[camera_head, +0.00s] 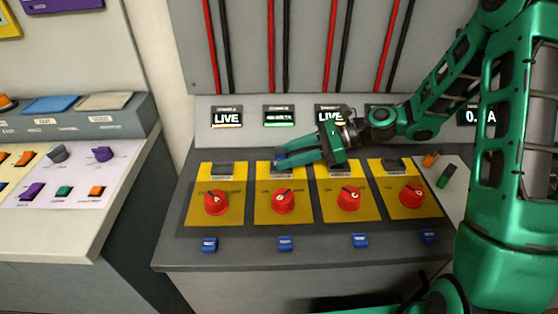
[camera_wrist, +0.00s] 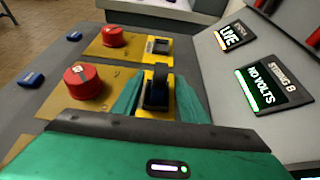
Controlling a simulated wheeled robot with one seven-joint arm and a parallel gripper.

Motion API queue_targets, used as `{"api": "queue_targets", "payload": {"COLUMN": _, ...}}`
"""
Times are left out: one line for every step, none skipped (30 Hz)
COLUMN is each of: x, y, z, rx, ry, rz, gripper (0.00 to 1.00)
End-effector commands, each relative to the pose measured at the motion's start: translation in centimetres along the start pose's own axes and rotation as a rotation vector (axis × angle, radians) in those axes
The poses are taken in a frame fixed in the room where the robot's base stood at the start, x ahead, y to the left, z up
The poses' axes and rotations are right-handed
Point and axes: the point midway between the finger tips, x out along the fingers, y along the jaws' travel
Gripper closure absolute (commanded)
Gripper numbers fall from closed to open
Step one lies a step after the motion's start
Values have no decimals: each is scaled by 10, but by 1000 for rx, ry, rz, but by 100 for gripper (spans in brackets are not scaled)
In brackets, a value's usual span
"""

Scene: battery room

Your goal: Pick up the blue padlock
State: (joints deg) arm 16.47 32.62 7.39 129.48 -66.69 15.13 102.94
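The panel (camera_head: 215,256) carries several red knobs (camera_head: 216,202) on yellow plates and blue tags (camera_head: 209,244) along the front. The second display (camera_wrist: 266,86) reads "NO VOLTS", and the first (camera_head: 227,118) reads "LIVE". Another console (camera_head: 70,220) stands at left.

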Motion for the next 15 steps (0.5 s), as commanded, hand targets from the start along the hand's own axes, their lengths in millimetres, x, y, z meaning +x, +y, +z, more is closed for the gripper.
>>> {"api": "queue_targets", "payload": {"x": 7, "y": 1, "z": 0, "rx": -1, "ry": 0, "rz": 3, "gripper": 61}}
{"api": "queue_targets", "payload": {"x": 11, "y": 0, "z": 0, "rx": -1, "ry": 0, "rz": 2, "gripper": 61}}
{"api": "queue_targets", "payload": {"x": 14, "y": 0, "z": 0, "rx": -1, "ry": 1, "rz": 2, "gripper": 61}}
{"api": "queue_targets", "payload": {"x": 16, "y": 0, "z": 0, "rx": -1, "ry": 1, "rz": 1, "gripper": 61}}
{"api": "queue_targets", "payload": {"x": 18, "y": 0, "z": 0, "rx": -1, "ry": 1, "rz": 1, "gripper": 61}}
{"api": "queue_targets", "payload": {"x": 19, "y": 0, "z": 0, "rx": -1, "ry": 1, "rz": 0, "gripper": 61}}
{"api": "queue_targets", "payload": {"x": 20, "y": 0, "z": 0, "rx": -1, "ry": 1, "rz": 0, "gripper": 61}}
{"api": "queue_targets", "payload": {"x": 20, "y": 0, "z": 0, "rx": -1, "ry": 1, "rz": -1, "gripper": 61}}
{"api": "queue_targets", "payload": {"x": 20, "y": 0, "z": 0, "rx": -1, "ry": 1, "rz": -1, "gripper": 61}}
{"api": "queue_targets", "payload": {"x": 20, "y": 0, "z": 0, "rx": -1, "ry": 1, "rz": -1, "gripper": 61}}
{"api": "queue_targets", "payload": {"x": 20, "y": 0, "z": 0, "rx": -1, "ry": 1, "rz": -1, "gripper": 61}}
{"api": "queue_targets", "payload": {"x": 20, "y": 0, "z": 0, "rx": -1, "ry": 1, "rz": -1, "gripper": 61}}
{"api": "queue_targets", "payload": {"x": 20, "y": 0, "z": 0, "rx": -1, "ry": 1, "rz": -1, "gripper": 61}}
{"api": "queue_targets", "payload": {"x": 20, "y": 0, "z": 0, "rx": -1, "ry": 1, "rz": -1, "gripper": 68}}
{"api": "queue_targets", "payload": {"x": 20, "y": 0, "z": 0, "rx": -1, "ry": 1, "rz": -1, "gripper": 78}}
